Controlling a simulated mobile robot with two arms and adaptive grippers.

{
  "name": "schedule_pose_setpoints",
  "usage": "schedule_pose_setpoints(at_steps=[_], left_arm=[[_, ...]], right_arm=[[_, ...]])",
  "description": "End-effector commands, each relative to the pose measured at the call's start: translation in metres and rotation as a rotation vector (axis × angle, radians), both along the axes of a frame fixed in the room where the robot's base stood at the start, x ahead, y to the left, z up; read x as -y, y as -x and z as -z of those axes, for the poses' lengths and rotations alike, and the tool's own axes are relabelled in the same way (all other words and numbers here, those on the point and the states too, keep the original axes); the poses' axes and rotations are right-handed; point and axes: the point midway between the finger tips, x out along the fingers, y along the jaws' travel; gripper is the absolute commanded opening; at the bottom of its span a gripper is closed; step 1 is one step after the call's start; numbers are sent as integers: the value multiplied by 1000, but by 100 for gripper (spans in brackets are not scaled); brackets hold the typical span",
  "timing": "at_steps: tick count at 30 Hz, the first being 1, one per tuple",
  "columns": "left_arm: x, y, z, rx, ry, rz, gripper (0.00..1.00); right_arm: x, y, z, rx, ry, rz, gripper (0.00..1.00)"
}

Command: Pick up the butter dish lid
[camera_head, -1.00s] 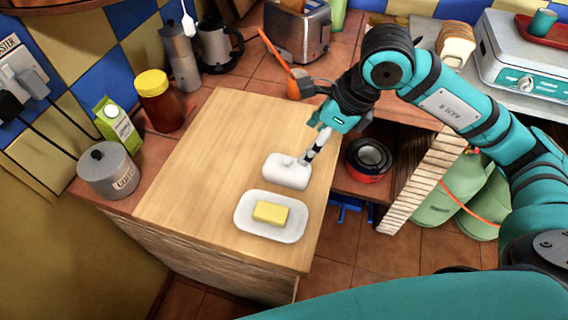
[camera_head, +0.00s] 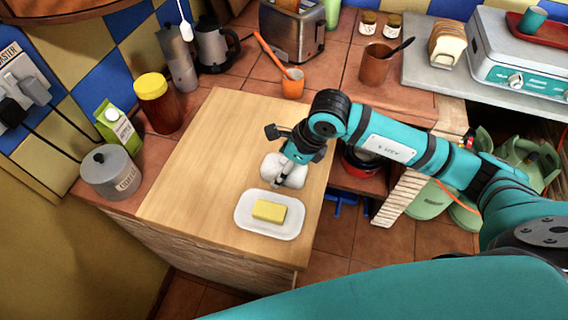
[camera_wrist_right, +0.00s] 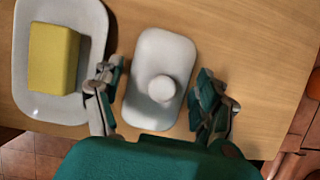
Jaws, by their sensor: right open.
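The white butter dish lid (camera_head: 272,168) with a round knob sits on the wooden board, just behind the dish. In the right wrist view the lid (camera_wrist_right: 152,78) lies between the spread fingers of my right gripper (camera_wrist_right: 158,105), with the knob facing the camera. My right gripper (camera_head: 282,182) is open over the lid and hides part of it in the head view. The white butter dish (camera_head: 245,222) holds a yellow butter block (camera_head: 269,211); both show at the left of the right wrist view. My left gripper is not in view.
The wooden board (camera_head: 200,165) is clear on its left. A metal canister (camera_head: 110,172), a green carton (camera_head: 118,128) and a yellow-lidded jar (camera_head: 158,102) stand along its left. An orange cup (camera_head: 293,84) stands behind, and a dark pot (camera_head: 360,165) sits right of the board.

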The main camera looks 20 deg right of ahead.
Motion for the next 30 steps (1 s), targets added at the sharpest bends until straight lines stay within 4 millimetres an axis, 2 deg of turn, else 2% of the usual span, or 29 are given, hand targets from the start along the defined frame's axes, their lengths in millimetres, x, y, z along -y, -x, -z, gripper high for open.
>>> schedule_pose_setpoints(at_steps=[4, 5, 17, 26, 30], left_arm=[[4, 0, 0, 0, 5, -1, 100], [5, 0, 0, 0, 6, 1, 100], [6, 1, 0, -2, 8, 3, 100], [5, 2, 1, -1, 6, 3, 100], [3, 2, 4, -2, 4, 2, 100]], right_arm=[[0, 0, 0, 0, 0, 0, 74], [0, 0, 0, 0, 0, 0, 71], [0, 0, 0, -1, -1, 0, 19], [0, 0, -2, 1, -2, 0, 17], [0, -1, -9, 2, -2, 0, 17]])
